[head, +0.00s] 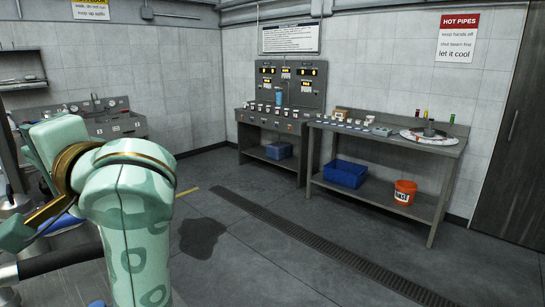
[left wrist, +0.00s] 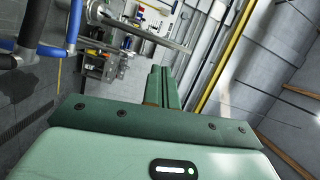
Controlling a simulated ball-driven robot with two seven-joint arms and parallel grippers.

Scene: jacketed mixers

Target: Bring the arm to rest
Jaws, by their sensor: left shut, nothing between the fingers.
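My left arm (head: 125,205), pale green with darker patches and gold rings, is bent and raised at the left of the head view. In the left wrist view, the two green fingers of my left gripper (left wrist: 163,86) are together, with nothing held between them. The gripper is in free air, and no object touches its fingertips. In the head view I cannot make out the fingers clearly. My right gripper is in neither view.
Blue bars (left wrist: 55,48) and a metal rail (left wrist: 140,30) lie near the gripper in the left wrist view. A workbench (head: 450,152) with a blue crate (head: 345,173) and orange bucket (head: 405,192) below stands at the back right.

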